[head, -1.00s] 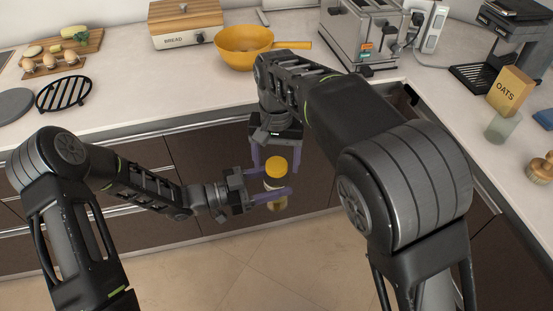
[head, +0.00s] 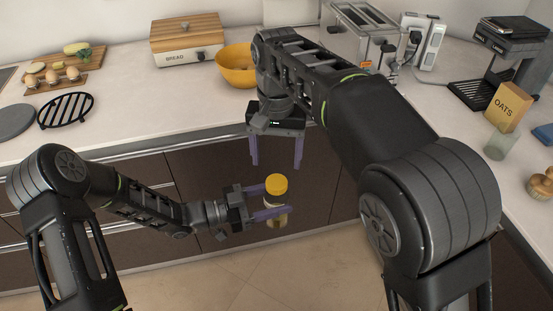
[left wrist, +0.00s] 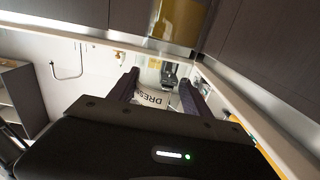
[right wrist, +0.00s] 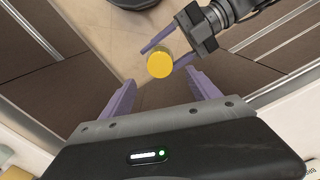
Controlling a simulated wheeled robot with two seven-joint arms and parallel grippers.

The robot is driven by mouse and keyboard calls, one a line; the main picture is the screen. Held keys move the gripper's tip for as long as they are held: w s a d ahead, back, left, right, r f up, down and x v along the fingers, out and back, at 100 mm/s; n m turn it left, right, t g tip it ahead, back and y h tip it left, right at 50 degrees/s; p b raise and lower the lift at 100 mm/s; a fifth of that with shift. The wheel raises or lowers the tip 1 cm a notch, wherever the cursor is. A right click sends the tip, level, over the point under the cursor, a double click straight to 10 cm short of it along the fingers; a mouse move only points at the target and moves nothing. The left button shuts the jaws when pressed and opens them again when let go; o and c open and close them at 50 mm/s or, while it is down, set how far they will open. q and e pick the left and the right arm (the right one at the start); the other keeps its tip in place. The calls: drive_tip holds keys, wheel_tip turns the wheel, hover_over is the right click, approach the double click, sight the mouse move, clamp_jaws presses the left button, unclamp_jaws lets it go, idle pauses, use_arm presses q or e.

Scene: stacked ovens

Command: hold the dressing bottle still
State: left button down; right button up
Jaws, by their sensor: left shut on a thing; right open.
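The dressing bottle (head: 276,187) has a yellow cap and a clear body with a pale label. My left gripper (head: 270,203) is shut around its body and holds it upright in the air in front of the drawers. In the left wrist view, the label (left wrist: 152,98) with part of the word "DRESSING" shows between the fingers. My right gripper (head: 276,152) is open and empty, pointing down above and behind the bottle. In the right wrist view, the yellow cap (right wrist: 160,65) lies beyond the open right fingers (right wrist: 160,95), apart from them.
Brown drawers (head: 200,180) stand behind the grippers, with the counter edge above. Tiled floor lies below.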

idle(0.3)
drive_tip(key=w+d+f+m+y, duration=0.1)
drive_tip(key=w+d+f+m, duration=0.15)
drive_tip(key=f, duration=0.55)
drive_tip(key=w+d+f+m+y, duration=0.1)
drive_tip(key=w+d+f, duration=0.15)
drive_tip(key=f, duration=0.45)
drive_tip(key=s+d+f, duration=0.2)
drive_tip(key=d+f, duration=0.1)
drive_tip(key=f, duration=0.4)
drive_tip(key=s+d+f, duration=0.2)
drive_tip(key=f, duration=0.4)
drive_tip(key=s+d+f+n, duration=0.1)
drive_tip(key=s+d+f, duration=0.2)
drive_tip(key=s+f, duration=0.6)
drive_tip(key=s+a+f+n+y, duration=0.1)
drive_tip(key=s+f+y, duration=0.1)
drive_tip(key=s, duration=1.2)
drive_tip(key=shift+s+a+f+t, duration=0.2)
drive_tip(key=shift+f+t, duration=0.05)
drive_tip(key=shift+t, duration=0.15)
use_arm(q)
drive_tip(key=shift+r, duration=0.1)
